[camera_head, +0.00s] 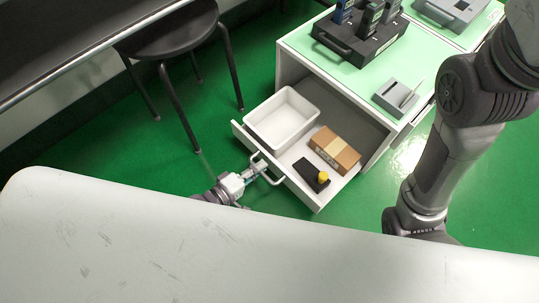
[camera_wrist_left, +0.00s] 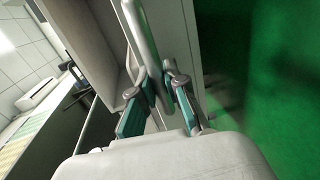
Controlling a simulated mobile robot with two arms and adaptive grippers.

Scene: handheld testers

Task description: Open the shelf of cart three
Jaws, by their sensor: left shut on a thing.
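The cart (camera_head: 300,40) is a white cabinet with a light green top. Its shelf, a drawer (camera_head: 290,185), is pulled out towards me. The drawer holds a white tray (camera_head: 282,117), a brown box (camera_head: 334,149) and a black device with a yellow knob (camera_head: 312,176). My left gripper (camera_head: 252,174) is at the drawer's front and shut on its handle (camera_head: 270,178). In the left wrist view the handle (camera_wrist_left: 143,35) runs between the fingers of my left gripper (camera_wrist_left: 160,100). My right arm is at the right; its gripper is hidden.
On the cart top stand a black holder (camera_head: 360,45) with several handheld testers and a small grey device (camera_head: 396,97). A black round stool (camera_head: 168,30) stands left of the cart, near a dark table (camera_head: 70,30). Green floor is clear left of the drawer.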

